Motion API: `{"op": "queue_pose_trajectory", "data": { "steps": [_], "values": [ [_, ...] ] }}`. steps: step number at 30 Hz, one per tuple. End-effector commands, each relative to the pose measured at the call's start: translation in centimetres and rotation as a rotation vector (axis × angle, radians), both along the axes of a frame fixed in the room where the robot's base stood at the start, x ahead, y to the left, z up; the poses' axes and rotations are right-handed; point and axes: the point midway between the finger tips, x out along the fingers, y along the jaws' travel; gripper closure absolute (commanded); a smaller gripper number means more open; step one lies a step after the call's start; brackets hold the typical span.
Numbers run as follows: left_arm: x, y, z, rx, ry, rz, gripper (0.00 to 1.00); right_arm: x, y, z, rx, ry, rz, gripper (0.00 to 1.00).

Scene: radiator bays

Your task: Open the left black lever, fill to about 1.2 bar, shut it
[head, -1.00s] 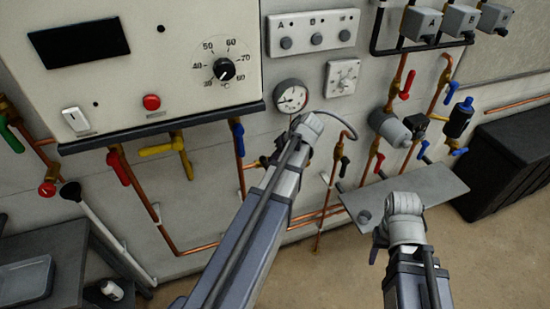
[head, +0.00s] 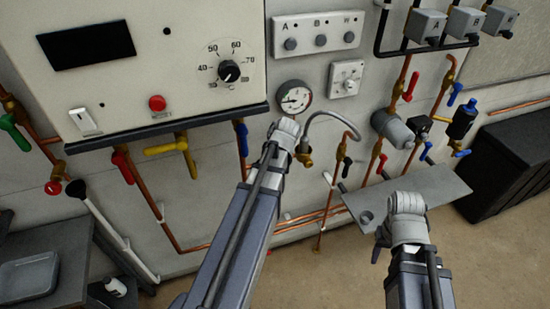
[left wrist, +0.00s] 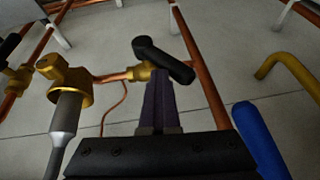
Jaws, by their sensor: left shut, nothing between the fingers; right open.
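The left black lever (left wrist: 163,60) shows in the left wrist view, slanting across a brass valve (left wrist: 141,72) on a copper pipe. My left gripper (left wrist: 160,88) is shut and empty, with its fingertips right at the lever; I cannot tell whether they touch it. In the head view my left wrist hides this lever and the gripper. The round pressure gauge (head: 293,97) is just above that wrist; its needle is too small to read. Another black lever (head: 346,166) is to the right. My right gripper (head: 381,243) is open and empty, mostly hidden by its wrist, in front of the grey shelf.
A grey hose (head: 335,118) loops to a brass fitting beside my left wrist; its end shows in the left wrist view (left wrist: 66,122). A blue lever (left wrist: 260,140) is close right of the left gripper. The grey shelf (head: 440,185) juts out near my right arm.

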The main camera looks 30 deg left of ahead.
Motion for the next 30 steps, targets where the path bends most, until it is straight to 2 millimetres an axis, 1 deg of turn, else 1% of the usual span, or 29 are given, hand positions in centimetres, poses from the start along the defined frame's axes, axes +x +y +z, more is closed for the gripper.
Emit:
{"op": "queue_pose_trajectory", "data": {
  "steps": [1, 9, 18, 30],
  "values": [
    [-0.7, 0.3, -0.1, -0.021, -0.024, 0.005, 1.00, 0.0, 0.0, -0.1, 0.000, 0.000, 0.000, 0.50],
    [-1.5, 1.2, -0.5, -0.119, -0.137, 0.003, 1.00, 0.0, 0.0, -0.5, 0.000, 0.000, 0.001, 0.50],
    [-1.9, 1.6, -0.8, -0.115, -0.132, 0.000, 1.00, 0.0, 0.0, -0.8, 0.000, 0.000, 0.002, 0.50],
    [-1.9, 1.7, -0.8, -0.114, -0.131, 0.000, 1.00, 0.0, 0.0, -0.8, 0.000, 0.000, 0.002, 0.50]
  ]
}}
